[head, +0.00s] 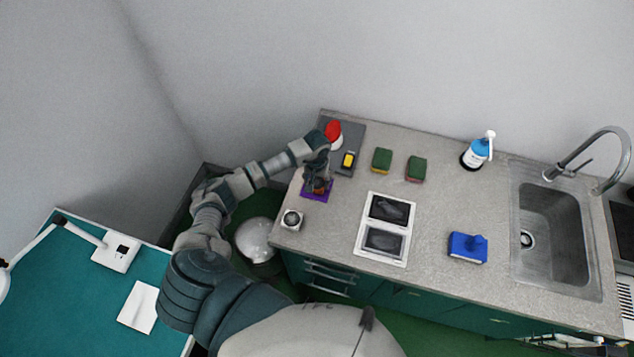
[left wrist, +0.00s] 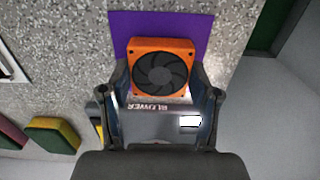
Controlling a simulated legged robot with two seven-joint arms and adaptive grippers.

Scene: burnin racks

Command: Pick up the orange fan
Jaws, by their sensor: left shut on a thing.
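The orange fan (left wrist: 162,72) is a square orange frame with a dark round rotor. In the left wrist view it lies over a purple mat (left wrist: 196,24) on the speckled counter. My left gripper (left wrist: 163,92) is shut on the fan, with a finger at each side of it. In the head view the left gripper (head: 318,180) is over the purple mat (head: 312,194) at the counter's left end and hides most of the fan. Whether the fan touches the mat cannot be told. My right gripper is not in view.
A grey board (head: 351,133) with a red object (head: 333,129) and a yellow-black item (head: 348,159) lies behind.

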